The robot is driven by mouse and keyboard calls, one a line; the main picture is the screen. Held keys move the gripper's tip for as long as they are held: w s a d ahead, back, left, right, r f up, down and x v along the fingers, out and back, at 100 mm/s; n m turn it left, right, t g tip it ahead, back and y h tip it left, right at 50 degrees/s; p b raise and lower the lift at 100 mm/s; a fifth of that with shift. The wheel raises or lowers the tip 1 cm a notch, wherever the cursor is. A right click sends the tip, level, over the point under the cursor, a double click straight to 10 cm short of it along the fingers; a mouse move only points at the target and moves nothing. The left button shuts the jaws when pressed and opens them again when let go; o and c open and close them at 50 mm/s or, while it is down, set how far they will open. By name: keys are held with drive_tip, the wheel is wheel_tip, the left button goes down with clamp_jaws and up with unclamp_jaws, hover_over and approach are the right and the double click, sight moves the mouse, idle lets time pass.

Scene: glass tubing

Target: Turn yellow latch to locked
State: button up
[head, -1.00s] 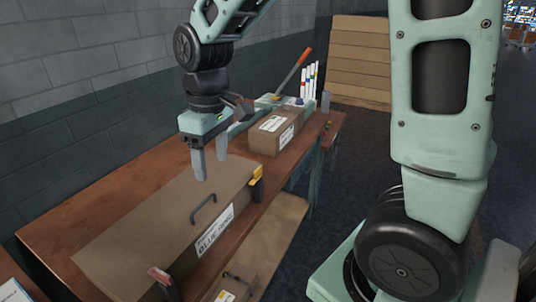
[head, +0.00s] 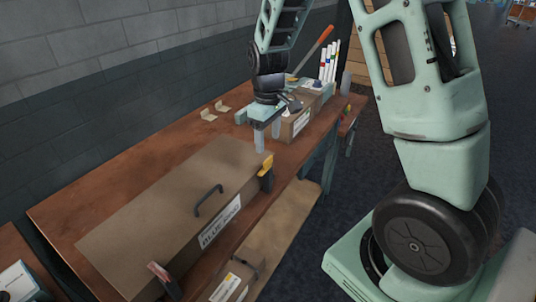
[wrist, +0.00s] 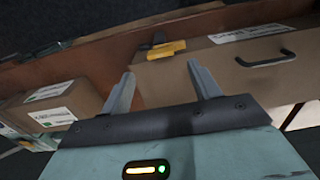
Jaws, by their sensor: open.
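My gripper (head: 268,138) is open and empty. It is above the table just past the box's far end, apart from the latch. In the wrist view my gripper's two fingers (wrist: 160,78) are spread wide.
The long box (head: 180,190) rests on a wooden table (head: 110,180). A smaller labelled carton (head: 300,122) stands beyond my gripper, with white tubes (head: 328,62) behind it. Two small tan pieces (head: 215,110) lie near the wall. Another box sits on the lower shelf.

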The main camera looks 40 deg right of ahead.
sight(268, 159)
wheel_tip(268, 159, down, 7)
drive_tip(key=shift+r+p, duration=0.1)
drive_tip(key=shift+p, duration=0.2)
drive_tip(key=c, duration=1)
